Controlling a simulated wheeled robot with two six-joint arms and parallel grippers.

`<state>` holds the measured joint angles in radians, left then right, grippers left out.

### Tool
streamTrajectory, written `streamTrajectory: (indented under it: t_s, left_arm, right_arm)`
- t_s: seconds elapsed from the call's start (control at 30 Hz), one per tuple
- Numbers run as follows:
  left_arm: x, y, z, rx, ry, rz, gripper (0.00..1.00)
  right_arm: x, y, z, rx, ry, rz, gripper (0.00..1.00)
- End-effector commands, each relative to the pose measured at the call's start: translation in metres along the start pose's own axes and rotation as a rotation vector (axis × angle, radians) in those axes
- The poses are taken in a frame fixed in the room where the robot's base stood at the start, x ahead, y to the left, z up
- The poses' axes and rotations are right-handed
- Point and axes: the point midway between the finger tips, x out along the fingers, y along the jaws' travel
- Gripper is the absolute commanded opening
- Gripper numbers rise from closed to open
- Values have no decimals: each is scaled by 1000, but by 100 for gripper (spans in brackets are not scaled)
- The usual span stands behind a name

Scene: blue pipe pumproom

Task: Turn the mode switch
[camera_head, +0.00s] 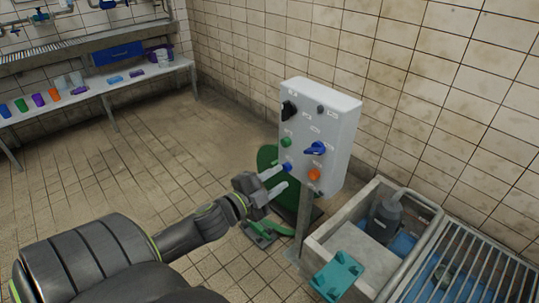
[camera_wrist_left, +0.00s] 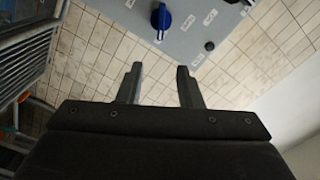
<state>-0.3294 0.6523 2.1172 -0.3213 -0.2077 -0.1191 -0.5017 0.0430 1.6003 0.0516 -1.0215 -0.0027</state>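A grey control box (camera_head: 334,120) stands on a post and carries several controls. A blue rotary knob (camera_head: 315,148) sits at its right middle, and a black rotary knob (camera_head: 289,110) at its upper left. The labels are too small to read, so I cannot tell which knob is the mode switch. My left gripper (camera_head: 283,177) is open and empty, in front of the box's lower left part. In the left wrist view the blue knob (camera_wrist_left: 160,17) appears beyond the open fingers (camera_wrist_left: 159,67), apart from them. My right gripper is not in view.
A green button (camera_head: 286,142), a blue button (camera_head: 287,167) and an orange button (camera_head: 314,174) share the panel. A concrete basin (camera_head: 333,222) with a pump (camera_head: 385,218) and a metal grating (camera_head: 470,265) lies to the right.

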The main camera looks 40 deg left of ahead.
Motion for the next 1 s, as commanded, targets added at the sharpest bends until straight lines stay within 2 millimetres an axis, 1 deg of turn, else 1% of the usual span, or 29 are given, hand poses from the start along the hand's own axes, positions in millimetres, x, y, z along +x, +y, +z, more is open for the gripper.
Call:
streamTrajectory:
  t_s: [0.1, 0.33, 1.0]
  left_arm:
    - [-9, 0, 0, 1, -1, 1, 33]
    - [-19, 0, 0, 1, 1, 2, 33]
    - [-20, 0, 0, -1, 1, 2, 33]
  right_arm:
    - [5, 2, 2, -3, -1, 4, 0]
    - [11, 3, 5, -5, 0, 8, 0]
    - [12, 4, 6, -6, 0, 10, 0]
